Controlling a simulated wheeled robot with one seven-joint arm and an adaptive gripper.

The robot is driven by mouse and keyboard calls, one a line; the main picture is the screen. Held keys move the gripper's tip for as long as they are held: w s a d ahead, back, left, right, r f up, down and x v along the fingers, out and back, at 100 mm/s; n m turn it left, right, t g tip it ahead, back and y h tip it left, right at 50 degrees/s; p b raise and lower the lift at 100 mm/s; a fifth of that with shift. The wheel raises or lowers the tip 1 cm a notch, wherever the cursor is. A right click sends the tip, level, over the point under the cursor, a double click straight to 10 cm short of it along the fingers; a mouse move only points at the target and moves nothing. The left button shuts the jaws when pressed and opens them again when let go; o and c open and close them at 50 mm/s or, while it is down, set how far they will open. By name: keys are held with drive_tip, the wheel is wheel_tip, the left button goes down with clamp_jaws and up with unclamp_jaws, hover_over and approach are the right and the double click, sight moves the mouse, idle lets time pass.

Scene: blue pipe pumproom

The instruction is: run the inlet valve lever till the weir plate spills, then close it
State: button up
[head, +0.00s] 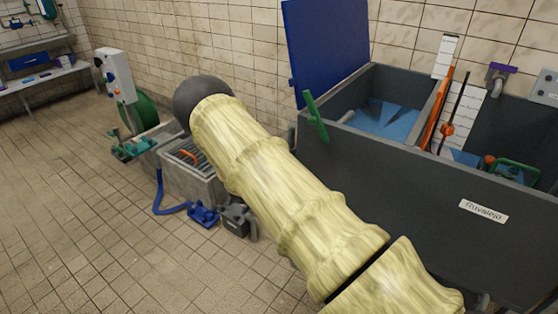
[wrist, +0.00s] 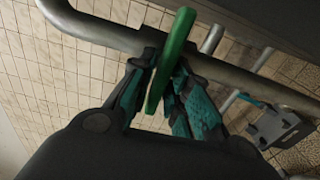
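In the wrist view a green lever (wrist: 173,50) lies between the two teal-and-dark fingers of my gripper (wrist: 163,68). The fingertips appear closed against both sides of the lever, beside a grey pipe (wrist: 105,32). In the head view my arm crosses the middle and my gripper is hidden. A green lever (head: 315,116) stands at the left front of the dark tank (head: 400,190); I cannot tell if it is the same one. Blue water (head: 385,119) shows in the left compartment and some shows in the right. An orange-edged divider (head: 437,108), perhaps the weir plate, stands between them. Spilling cannot be made out.
White scale boards (head: 446,56) stand at the divider. A green-handled fitting (head: 515,169) is at the tank's right. A blue panel (head: 326,47) rises behind. A grated box (head: 188,168), blue hose (head: 172,208) and grey pump (head: 238,217) are left of my arm. The left floor is clear.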

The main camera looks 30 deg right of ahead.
drive_tip(key=shift+o, duration=1.2)
drive_tip(key=v, duration=1.2)
drive_tip(key=shift+f, duration=0.1)
